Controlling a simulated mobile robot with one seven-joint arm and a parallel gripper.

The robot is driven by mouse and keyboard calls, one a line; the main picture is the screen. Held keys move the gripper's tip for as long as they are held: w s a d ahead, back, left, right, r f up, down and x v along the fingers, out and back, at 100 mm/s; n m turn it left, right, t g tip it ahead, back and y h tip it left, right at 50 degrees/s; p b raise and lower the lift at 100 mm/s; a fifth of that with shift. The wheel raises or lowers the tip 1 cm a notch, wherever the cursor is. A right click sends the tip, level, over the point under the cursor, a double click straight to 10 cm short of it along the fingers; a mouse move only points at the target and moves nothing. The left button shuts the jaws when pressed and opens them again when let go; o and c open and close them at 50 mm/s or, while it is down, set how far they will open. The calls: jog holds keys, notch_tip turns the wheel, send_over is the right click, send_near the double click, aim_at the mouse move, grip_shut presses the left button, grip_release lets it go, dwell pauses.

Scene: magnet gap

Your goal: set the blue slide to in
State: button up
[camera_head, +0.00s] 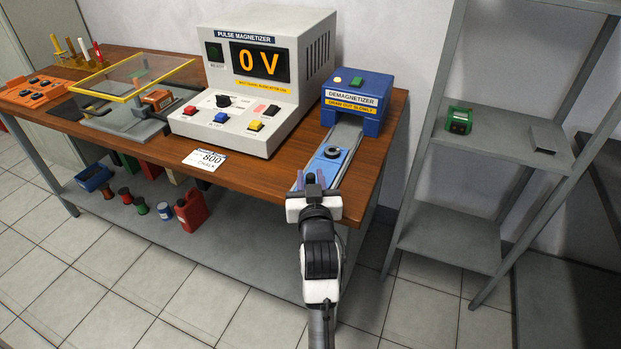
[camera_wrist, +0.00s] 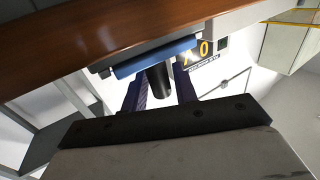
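The blue slide (camera_head: 329,162) lies in the rails in front of the blue demagnetizer (camera_head: 357,101), drawn out towards the table's front edge. A dark round piece (camera_head: 332,152) sits on it. In the wrist view the blue slide (camera_wrist: 155,58) shows edge-on, with a dark handle (camera_wrist: 160,79) sticking out from it. My gripper (camera_head: 315,180) is at the slide's front end. In the wrist view my gripper (camera_wrist: 161,88) has its fingers apart, one on each side of the handle, with a gap visible beside it.
The pulse magnetizer (camera_head: 258,80) with a 0 V display stands left of the demagnetizer. A white card (camera_head: 205,160) lies at the wooden table's (camera_head: 240,180) front edge. A grey shelf rack (camera_head: 490,130) stands to the right. The rails between slide and demagnetizer look clear.

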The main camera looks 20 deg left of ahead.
aim_at(323, 163)
grip_shut()
jog(key=w, duration=0.4)
jog(key=shift+w, duration=0.2)
jog(key=shift+o, duration=1.5)
grip_release()
jog(key=shift+s+d, duration=0.1)
jog(key=shift+s, duration=0.05)
